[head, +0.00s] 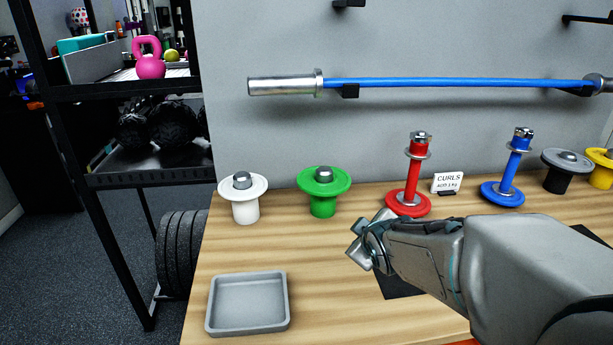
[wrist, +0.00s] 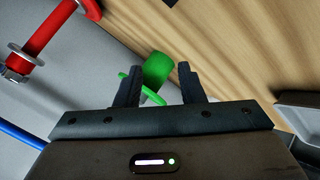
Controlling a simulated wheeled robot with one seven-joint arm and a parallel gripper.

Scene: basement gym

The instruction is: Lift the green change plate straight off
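The green change plate (head: 338,183) lies flat on top of a green post, with a grey metal knob standing up at its centre. It is at the back of the wooden bench, between the white and red pieces. My gripper (head: 359,243) is in front of it and to its right, apart from it. In the wrist view my gripper (wrist: 157,80) is open and empty. Beyond its fingers the green plate (wrist: 125,76) shows almost edge-on beside the green post (wrist: 158,68). My fingers and palm partly hide the plate there.
A white plate on a post (head: 245,206) stands left of the green one. Right are a red upright bar with plate (head: 413,170), a sign (head: 447,182), a blue one (head: 513,165) and black and yellow posts. A grey tray (head: 248,327) lies front left. A barbell (head: 450,84) hangs above.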

